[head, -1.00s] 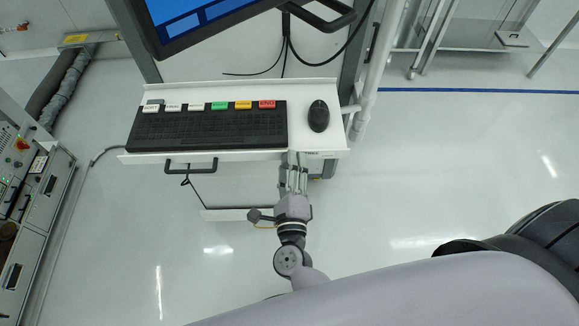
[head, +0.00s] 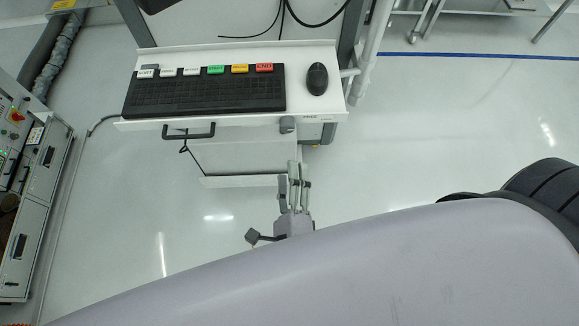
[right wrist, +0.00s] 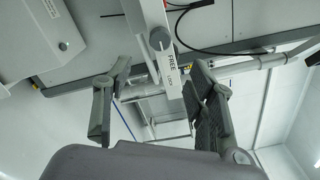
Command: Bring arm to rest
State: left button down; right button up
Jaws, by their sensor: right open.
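My right gripper (head: 294,187) is in front of the keyboard shelf (head: 228,122), below its front edge in the head view, and apart from it. It is empty. In the right wrist view my right gripper (right wrist: 160,120) has its two fingers spread wide. Between and beyond them is the grey knob (right wrist: 160,39) on the shelf's underside or edge, with "FREE" and "LOCK" lettering beside it. The knob also shows at the shelf's front edge in the head view (head: 287,124). My own pale body part covers the lower head view and hides most of the right arm. My left gripper is not in view.
A black keyboard (head: 205,95) with coloured labelled keys and a black mouse (head: 317,79) lie on the shelf. A black handle (head: 188,131) sticks out at its front. A control cabinet (head: 40,190) stands at left. Open floor lies to the right.

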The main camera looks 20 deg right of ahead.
jog(key=shift+f, duration=0.1)
dwell(0.4)
jog(key=a+f+n+g+y, duration=0.1)
jog(key=a+f+n+y, duration=0.15)
jog(key=f+n, duration=0.4)
jog(key=a+f+n+g+y, duration=0.1)
jog(key=a+f+n+y, duration=0.1)
jog(key=f+n+y, duration=0.45)
jog(key=s+d+f+n+g+h, duration=0.1)
jog(key=s+d+f+n+g, duration=0.2)
jog(key=f, duration=0.6)
jog(key=s+d+f+n+g, duration=0.1)
jog(key=s+f+n+g, duration=0.3)
jog(key=f, duration=0.6)
jog(key=s+d+f+n+g+h, duration=0.1)
jog(key=s+d+f+n+g, duration=0.2)
jog(key=s+d+f, duration=0.3)
jog(key=s+d+f+n+g+h, duration=0.2)
jog(key=s+d+f+n+g, duration=0.2)
jog(key=s, duration=0.8)
jog(key=d+f+n, duration=0.2)
jog(key=d+f, duration=0.1)
jog(key=d, duration=0.1)
jog(key=shift+d, duration=0.2)
